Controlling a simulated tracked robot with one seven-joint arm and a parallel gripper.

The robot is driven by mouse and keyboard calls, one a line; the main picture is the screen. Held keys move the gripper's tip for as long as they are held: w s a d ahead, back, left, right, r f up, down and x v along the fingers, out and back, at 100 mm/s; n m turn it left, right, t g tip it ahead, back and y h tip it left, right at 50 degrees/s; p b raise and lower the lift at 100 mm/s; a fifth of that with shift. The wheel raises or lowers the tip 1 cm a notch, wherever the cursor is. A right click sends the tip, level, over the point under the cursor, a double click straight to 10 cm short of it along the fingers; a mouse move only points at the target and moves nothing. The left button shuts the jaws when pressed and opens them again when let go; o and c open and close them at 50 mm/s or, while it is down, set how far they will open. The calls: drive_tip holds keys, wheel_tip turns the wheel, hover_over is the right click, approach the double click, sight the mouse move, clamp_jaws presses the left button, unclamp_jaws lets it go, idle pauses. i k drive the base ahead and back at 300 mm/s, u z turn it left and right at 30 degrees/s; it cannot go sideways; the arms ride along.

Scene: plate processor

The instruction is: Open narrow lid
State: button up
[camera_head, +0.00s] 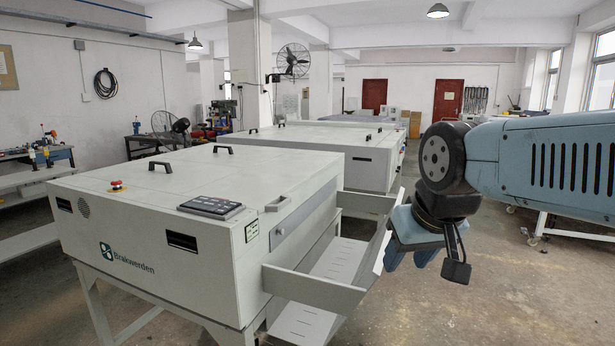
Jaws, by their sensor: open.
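The near plate processor (160,245) is a pale grey box on legs, its top closed. Two dark handles stand on the top, a near one (160,166) and a farther one (223,149). A small grey handle (278,204) sits near the top's right edge, beside the control panel (211,207). The seam that would mark off the narrow lid is hard to make out. My gripper (411,262) hangs to the right of the machine, beyond its side tray, pointing down. Its blue-grey fingers are apart and empty, and it touches no handle.
A red stop button (117,186) stands on the top. A second similar machine (315,150) is behind. Open concrete floor (500,300) lies to the right.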

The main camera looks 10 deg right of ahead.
sight(259, 186)
drive_tip(key=i, duration=0.85)
drive_tip(key=z, duration=0.15)
drive_tip(key=k, duration=0.9)
drive_tip(key=u, duration=0.2)
drive_tip(key=i, duration=0.9)
drive_tip(key=z, duration=0.1)
